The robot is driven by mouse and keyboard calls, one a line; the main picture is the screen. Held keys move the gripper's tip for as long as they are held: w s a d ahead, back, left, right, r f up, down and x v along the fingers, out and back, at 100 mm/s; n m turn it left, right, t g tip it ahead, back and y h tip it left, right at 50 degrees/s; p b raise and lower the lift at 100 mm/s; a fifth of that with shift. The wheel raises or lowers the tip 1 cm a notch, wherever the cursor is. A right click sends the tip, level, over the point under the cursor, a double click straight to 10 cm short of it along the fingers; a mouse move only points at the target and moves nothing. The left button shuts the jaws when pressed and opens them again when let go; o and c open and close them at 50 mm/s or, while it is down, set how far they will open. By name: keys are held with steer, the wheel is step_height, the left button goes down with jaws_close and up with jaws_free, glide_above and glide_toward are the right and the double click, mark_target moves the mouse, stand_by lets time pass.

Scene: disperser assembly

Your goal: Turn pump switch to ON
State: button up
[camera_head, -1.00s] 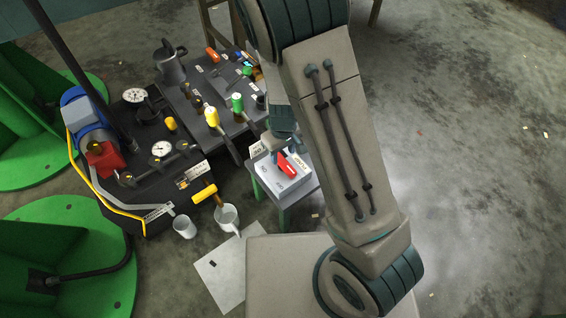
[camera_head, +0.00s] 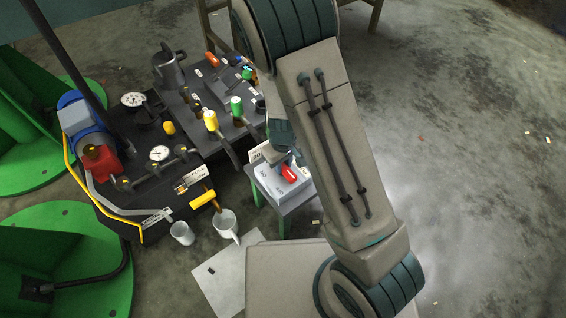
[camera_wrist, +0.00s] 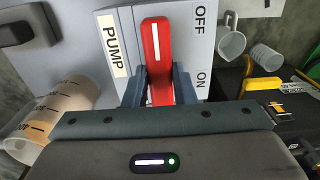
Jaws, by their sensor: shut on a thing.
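The red pump switch handle (camera_wrist: 157,50) has a white stripe and sits on a grey box (camera_wrist: 183,20). In the wrist view, PUMP is printed on its left, OFF at upper right and ON at lower right. The handle runs up and down in the picture; I cannot tell its exact setting. My gripper (camera_wrist: 160,88) is shut on the handle, one dark finger on each side of its lower part. In the head view, my gripper (camera_head: 290,160) is at the switch handle (camera_head: 289,174), partly hiding it, above the small table (camera_head: 285,205).
A mug (camera_head: 227,224) and a cup (camera_head: 182,233) stand nearby. Floor at right is clear.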

mark_target(283, 166)
steer(key=m+p, duration=0.2)
steer(key=m, duration=0.1)
steer(key=shift+r+m, duration=0.15)
steer(key=shift+m, duration=0.25)
steer(key=m+p, duration=0.3)
steer(key=m, duration=0.2)
steer(key=m+p, duration=0.2)
steer(key=m, duration=0.3)
steer(key=shift+s+a+m+p, duration=0.1)
steer(key=shift+m+p, duration=1)
steer(key=shift+m, duration=1)
steer(key=o, duration=1)
step_height(283, 166, up, 14)
steer(key=p, duration=0.6)
steer(key=shift+f, duration=0.2)
